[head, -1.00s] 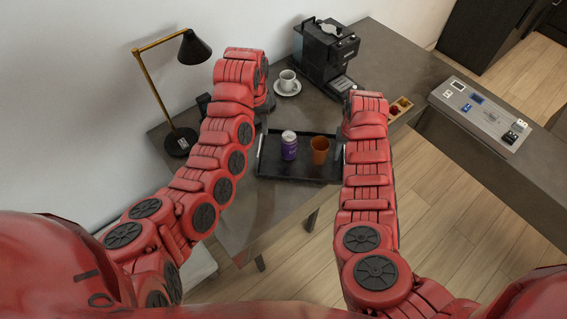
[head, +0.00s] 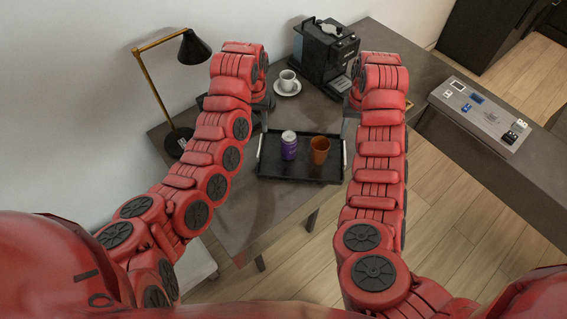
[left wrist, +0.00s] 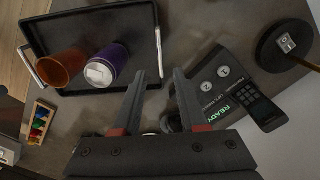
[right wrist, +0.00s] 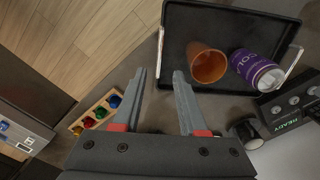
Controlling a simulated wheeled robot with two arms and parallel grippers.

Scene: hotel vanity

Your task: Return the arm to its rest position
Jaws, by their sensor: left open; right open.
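My left arm (head: 212,150) reaches forward over the left part of the desk in the head view. My right arm (head: 377,165) reaches forward at the right. My left gripper (left wrist: 159,74) is open and empty in the left wrist view. My right gripper (right wrist: 159,74) is open and empty in the right wrist view. In the head view the grippers are mostly hidden behind the arm ends. A black tray (head: 270,166) lies on the desk between the arms. It holds a purple can (head: 289,147) and an orange cup (head: 320,146), both apart from the grippers.
A black coffee machine (head: 322,52) and a white cup on a saucer (head: 287,90) stand at the back. A desk lamp (head: 150,75) stands left, near the left arm. A small wooden box with colored pods (right wrist: 97,110) lies near the right gripper. The wall is close at left.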

